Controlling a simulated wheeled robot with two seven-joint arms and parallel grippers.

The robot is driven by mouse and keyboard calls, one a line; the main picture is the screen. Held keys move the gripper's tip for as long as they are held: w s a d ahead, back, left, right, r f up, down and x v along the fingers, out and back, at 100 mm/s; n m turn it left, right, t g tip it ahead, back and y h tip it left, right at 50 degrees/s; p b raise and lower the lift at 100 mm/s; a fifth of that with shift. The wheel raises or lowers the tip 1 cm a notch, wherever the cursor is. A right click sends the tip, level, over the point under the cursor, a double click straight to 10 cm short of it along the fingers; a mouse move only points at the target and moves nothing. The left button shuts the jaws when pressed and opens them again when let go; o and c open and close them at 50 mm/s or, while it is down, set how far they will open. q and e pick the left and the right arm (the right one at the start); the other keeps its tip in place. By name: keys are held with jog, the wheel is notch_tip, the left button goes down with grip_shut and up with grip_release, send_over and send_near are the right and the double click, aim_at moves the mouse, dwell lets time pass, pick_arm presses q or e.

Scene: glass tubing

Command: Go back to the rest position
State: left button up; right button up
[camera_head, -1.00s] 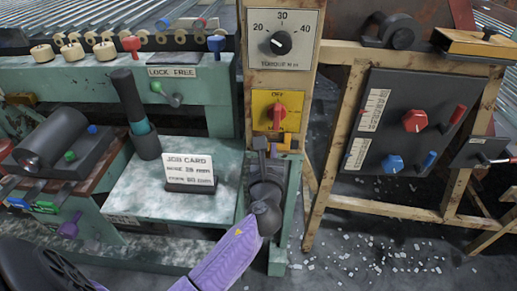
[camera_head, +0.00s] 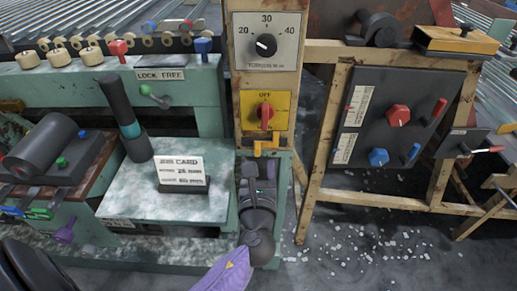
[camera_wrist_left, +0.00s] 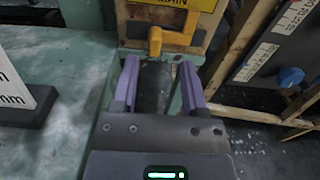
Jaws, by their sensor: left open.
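My left gripper (camera_head: 257,172) is open and empty. In the head view it is in front of and below the yellow OFF switch panel (camera_head: 265,111), right of the job card (camera_head: 181,172). In the left wrist view its two purple fingers (camera_wrist_left: 158,66) stand apart with a gap between them. A yellow-orange hook-shaped handle (camera_head: 265,146) is just beyond the fingertips; it also shows in the wrist view (camera_wrist_left: 168,40), apart from the fingers. The red switch knob (camera_head: 265,114) sits upright on its panel. My right gripper is not in view.
A torque dial (camera_head: 266,45) is on the post above. A dark panel with red and blue knobs (camera_head: 397,115) stands right. A dark upright cylinder (camera_head: 123,105) and a roller (camera_head: 40,144) stand left. Debris lies on the floor (camera_head: 360,235) at lower right.

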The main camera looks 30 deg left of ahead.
pick_arm(q)
jog(key=v, duration=0.4)
